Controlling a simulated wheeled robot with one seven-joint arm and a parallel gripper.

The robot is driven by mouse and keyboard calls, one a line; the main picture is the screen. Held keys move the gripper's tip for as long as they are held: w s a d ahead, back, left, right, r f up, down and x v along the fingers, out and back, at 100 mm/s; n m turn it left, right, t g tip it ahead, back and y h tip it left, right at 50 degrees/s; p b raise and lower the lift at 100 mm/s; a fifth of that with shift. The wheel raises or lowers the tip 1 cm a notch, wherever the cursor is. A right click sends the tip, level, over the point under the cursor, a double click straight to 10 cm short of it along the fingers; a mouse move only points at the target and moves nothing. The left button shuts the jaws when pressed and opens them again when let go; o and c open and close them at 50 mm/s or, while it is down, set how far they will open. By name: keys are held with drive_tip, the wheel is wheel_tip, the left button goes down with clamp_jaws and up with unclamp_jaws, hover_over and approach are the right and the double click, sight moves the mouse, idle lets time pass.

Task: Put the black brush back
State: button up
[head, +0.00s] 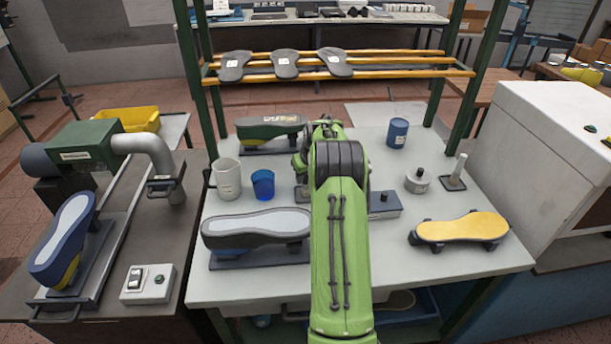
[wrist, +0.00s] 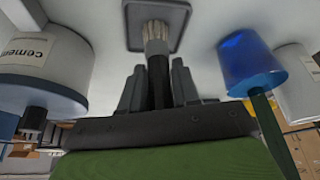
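The black brush (wrist: 158,75) has a dark handle and pale bristles. In the wrist view my gripper (wrist: 158,88) has its two dark fingers on either side of the handle, seemingly closed against it. The bristle end overlaps a grey square tray (wrist: 134,12); I cannot tell whether it touches it. In the head view my green arm hides the brush and most of my gripper.
A cement pot (head: 418,182) and a post on a square base (head: 453,182) stand right of my arm. A blue cup (head: 263,184) and white mug (head: 227,180) stand left. Shoe lasts (head: 258,228) and a yellow-topped sole form (head: 460,228) sit nearer the front.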

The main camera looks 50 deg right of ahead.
drive_tip(key=o, duration=0.3)
drive_tip(key=p+v, duration=0.2)
drive_tip(key=v, duration=1)
drive_tip(key=s+a+r+n, duration=0.15)
drive_tip(key=a+r, duration=0.25)
drive_tip(key=a, duration=0.4)
drive_tip(key=s+a+r, duration=0.2)
drive_tip(key=a+r, duration=0.2)
drive_tip(key=a, duration=0.5)
drive_tip(key=s+a+r+n, duration=0.15)
drive_tip(key=a+r, duration=0.25)
drive_tip(key=a, duration=0.4)
drive_tip(key=shift+n+t+y, duration=0.7)
drive_tip(key=shift+y, duration=0.2)
drive_tip(key=s+a+f, duration=0.1)
drive_tip(key=s+a, duration=0.3)
drive_tip(key=s, duration=0.2)
drive_tip(key=s+a+f, duration=0.2)
drive_tip(key=s+a, duration=0.2)
drive_tip(key=s, duration=0.2)
drive_tip(key=s+a+f, duration=0.1)
drive_tip(key=s+a, duration=0.3)
drive_tip(key=s, duration=0.3)
drive_tip(key=shift+f, duration=0.25)
drive_tip(key=shift+w, duration=0.1)
